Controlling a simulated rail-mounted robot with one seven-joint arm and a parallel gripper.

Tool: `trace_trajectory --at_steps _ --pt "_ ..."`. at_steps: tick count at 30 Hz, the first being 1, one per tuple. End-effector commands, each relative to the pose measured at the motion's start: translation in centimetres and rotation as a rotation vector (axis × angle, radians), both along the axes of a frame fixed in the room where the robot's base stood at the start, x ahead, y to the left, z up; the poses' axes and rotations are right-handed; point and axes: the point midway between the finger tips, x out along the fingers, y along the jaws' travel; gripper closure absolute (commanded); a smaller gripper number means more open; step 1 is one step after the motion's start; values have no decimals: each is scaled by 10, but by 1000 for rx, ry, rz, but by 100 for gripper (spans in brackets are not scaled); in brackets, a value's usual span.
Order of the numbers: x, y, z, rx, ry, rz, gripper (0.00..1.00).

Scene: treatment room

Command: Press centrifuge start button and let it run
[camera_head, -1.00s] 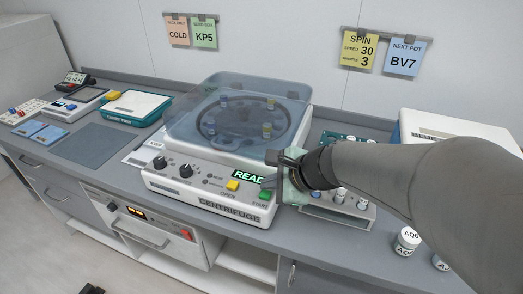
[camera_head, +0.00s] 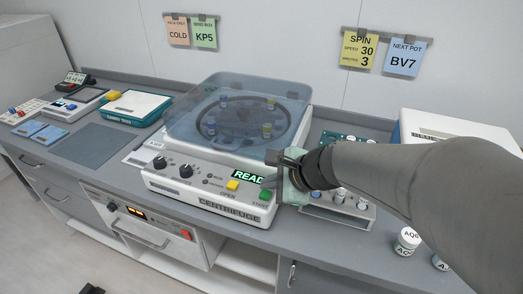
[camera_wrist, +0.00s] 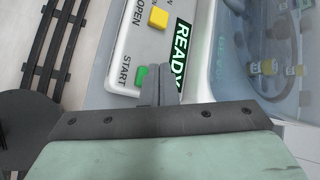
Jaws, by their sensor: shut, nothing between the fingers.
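The white centrifuge (camera_head: 205,206) stands on the counter with its clear bluish lid (camera_head: 190,120) down over the rotor, where a few coloured vials show. Its front panel has a green START button (camera_head: 265,195), a yellow OPEN button (camera_head: 233,185), two black knobs and a lit display (camera_head: 248,177) that reads READY in the wrist view (camera_wrist: 179,48). My gripper (camera_head: 274,158) is shut and empty at the panel's right end. In the wrist view, its closed fingertips (camera_wrist: 154,72) are right beside the green button (camera_wrist: 141,76) and cover part of it; I cannot tell whether they touch it.
A yellow card (camera_head: 360,51) reads SPIN, SPEED 30, MINUTES 3. A rack with white-capped tubes (camera_head: 340,207) stands close to the right of the centrifuge, behind and below my gripper. White pots (camera_head: 407,241) stand at the right. A grey mat (camera_head: 88,145) lies clear at the left.

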Motion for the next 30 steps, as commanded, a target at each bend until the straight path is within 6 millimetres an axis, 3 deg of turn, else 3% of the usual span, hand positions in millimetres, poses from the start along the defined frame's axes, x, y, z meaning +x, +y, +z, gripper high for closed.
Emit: trace_trajectory --at_steps 30 --pt "0 0 -10 0 0 0 100"
